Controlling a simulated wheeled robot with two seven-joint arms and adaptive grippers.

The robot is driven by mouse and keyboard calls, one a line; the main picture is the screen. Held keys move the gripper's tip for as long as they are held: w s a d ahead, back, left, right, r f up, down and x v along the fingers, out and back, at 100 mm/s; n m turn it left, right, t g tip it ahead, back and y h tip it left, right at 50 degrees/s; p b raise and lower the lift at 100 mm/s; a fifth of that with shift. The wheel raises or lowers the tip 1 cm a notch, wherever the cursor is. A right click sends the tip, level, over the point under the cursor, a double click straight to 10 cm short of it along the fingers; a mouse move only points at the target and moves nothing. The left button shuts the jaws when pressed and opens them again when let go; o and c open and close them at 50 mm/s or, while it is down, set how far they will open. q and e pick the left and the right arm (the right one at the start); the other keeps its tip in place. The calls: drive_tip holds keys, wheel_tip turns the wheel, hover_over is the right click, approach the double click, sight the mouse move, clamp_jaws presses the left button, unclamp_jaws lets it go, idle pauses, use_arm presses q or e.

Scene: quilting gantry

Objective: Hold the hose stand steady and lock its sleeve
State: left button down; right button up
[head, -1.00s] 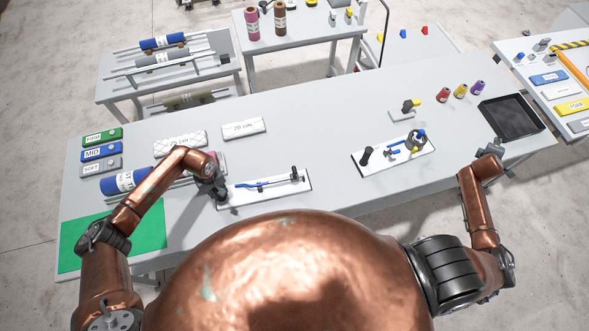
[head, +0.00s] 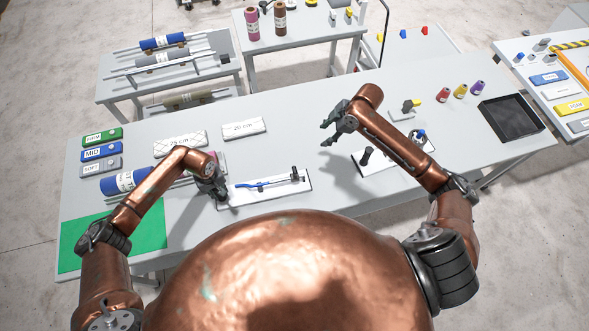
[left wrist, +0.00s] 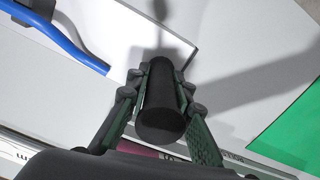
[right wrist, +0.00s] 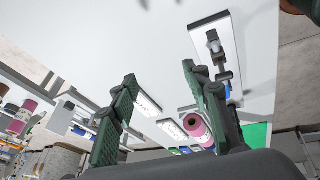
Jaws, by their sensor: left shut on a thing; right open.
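The hose stand is a white base plate (head: 275,195) with a blue hose or lever (head: 262,185) along it and a small black fitting (head: 296,177) at its right end. My left gripper (head: 214,190) is at the plate's left end. In the left wrist view its fingers are shut around a black upright cylinder (left wrist: 161,105). My right gripper (head: 335,132) is open and empty, above the table to the upper right of the stand. In the right wrist view the stand's plate (right wrist: 200,23) is beyond the fingers. I cannot tell which part is the sleeve.
A second white plate (head: 370,168) with a black knob lies at right, partly hidden by my right arm. A blue roll (head: 120,183) and green mat (head: 140,236) are at left. White labelled blocks (head: 243,128) lie behind. A black tray (head: 510,120) is far right.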

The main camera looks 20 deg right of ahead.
sight(295, 169)
drive_tip(key=s+a+n+g, duration=0.25)
drive_tip(key=s+a, duration=0.35)
drive_tip(key=a, duration=0.3)
drive_tip(key=shift+y, duration=0.5)
drive_tip(key=x, duration=1.1)
drive_tip(key=shift+s+a+f, duration=0.1)
drive_tip(key=shift+s+a, duration=0.15)
drive_tip(key=shift+c, duration=0.4)
clamp_jaws()
